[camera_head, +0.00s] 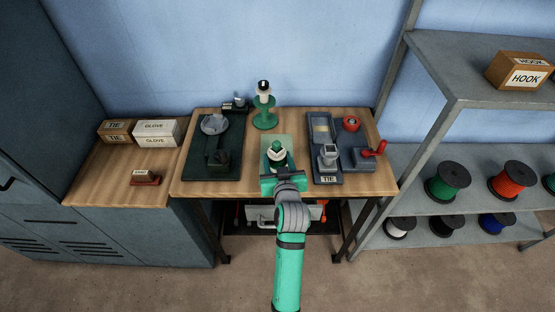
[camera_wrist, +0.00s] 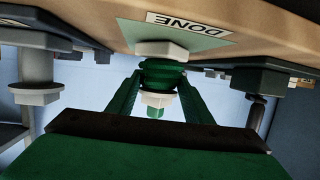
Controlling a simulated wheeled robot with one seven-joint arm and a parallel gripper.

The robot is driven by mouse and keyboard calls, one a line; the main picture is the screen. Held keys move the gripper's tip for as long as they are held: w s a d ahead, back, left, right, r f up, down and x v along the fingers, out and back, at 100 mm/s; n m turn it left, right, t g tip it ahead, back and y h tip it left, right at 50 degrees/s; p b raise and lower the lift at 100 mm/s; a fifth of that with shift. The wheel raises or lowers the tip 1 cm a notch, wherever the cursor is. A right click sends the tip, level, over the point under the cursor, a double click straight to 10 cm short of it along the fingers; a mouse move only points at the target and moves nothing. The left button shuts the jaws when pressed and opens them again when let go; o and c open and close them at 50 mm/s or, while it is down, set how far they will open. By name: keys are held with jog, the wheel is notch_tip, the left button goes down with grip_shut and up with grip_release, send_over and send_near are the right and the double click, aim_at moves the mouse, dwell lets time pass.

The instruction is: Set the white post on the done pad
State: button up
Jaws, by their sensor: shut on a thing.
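The white post (camera_head: 279,163), with green parts, stands about upright at the pale green done pad (camera_head: 270,141) in the middle of the bench. In the wrist view, which is upside down, the white post (camera_wrist: 160,49) has its white hex end against or just over the pad marked DONE (camera_wrist: 200,34). I cannot tell whether it touches. My gripper (camera_wrist: 160,85) has its green fingers closed around the post's middle. In the head view my gripper (camera_head: 280,170) reaches in from the front and partly hides the post and pad.
A dark green fixture (camera_head: 201,171) lies left of the pad. A green stand (camera_head: 264,121) is behind. Shelving (camera_head: 450,80) stands at the right.

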jog(key=shift+f, duration=0.15)
jog(key=o, duration=1.1)
jog(key=shift+s+r, duration=0.15)
jog(key=shift+r, duration=0.05)
jog(key=v, duration=1.1)
jog(key=s+f+m+h, duration=0.1)
jog(key=s+f, duration=0.4)
jog(key=s, duration=0.3)
jog(key=s+f+m+h, duration=0.1)
jog(key=s+f, duration=0.4)
jog(key=s, duration=0.3)
jog(key=s+a+r+t, duration=0.1)
jog(key=s+a+r, duration=0.1)
jog(key=s, duration=1.7)
jog(key=shift+s, duration=0.3)
